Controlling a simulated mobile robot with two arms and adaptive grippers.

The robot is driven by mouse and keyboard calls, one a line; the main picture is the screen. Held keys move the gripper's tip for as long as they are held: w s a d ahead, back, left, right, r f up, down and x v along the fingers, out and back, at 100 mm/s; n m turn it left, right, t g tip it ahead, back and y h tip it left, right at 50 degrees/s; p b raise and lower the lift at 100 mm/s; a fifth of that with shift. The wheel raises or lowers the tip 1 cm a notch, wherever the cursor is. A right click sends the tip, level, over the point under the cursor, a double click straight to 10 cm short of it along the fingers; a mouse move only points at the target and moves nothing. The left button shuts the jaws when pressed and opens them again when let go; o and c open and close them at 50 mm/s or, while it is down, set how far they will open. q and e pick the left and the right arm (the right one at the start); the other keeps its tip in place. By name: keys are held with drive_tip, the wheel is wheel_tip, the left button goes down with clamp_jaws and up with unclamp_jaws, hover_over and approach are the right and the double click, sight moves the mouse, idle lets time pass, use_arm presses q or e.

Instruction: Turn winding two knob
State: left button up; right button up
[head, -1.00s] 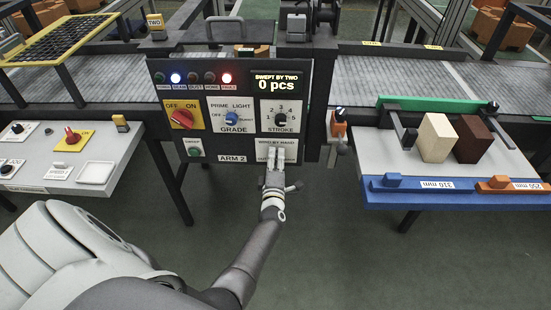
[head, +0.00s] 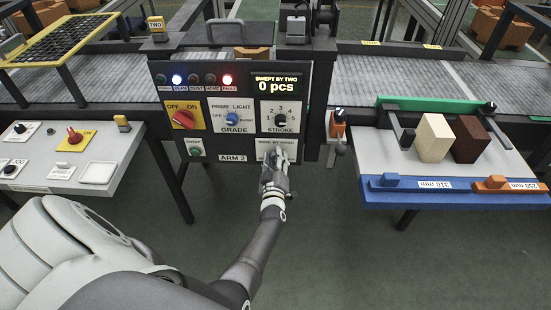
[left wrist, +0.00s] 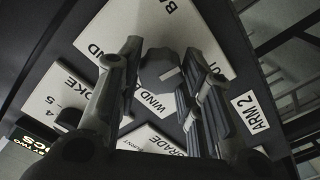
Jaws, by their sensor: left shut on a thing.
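The winding knob (left wrist: 160,68), a dark round knob with a pale index mark, sits on a white plate in the left wrist view. Lettering beside it reads "WIND". In the head view my left gripper (head: 277,156) covers the knob, at the lower right of the black ARM 2 panel (head: 236,157). The left wrist view shows the two fingers of this gripper (left wrist: 164,52) on either side of the knob, shut on it. The gripper looks rolled relative to the panel. My right gripper is in neither view.
The panel also carries a red switch (head: 183,119), a blue grade knob (head: 232,118), a black stroke knob (head: 281,121) and a green button (head: 195,152). A blue-edged table (head: 460,200) with two blocks stands at the right. A grey control desk (head: 45,180) stands at the left.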

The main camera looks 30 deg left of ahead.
use_arm(q)
drive_tip(key=shift+f+m, duration=0.1)
drive_tip(key=shift+m, duration=0.3)
drive_tip(key=o, duration=1)
drive_tip(key=shift+o, duration=0.2)
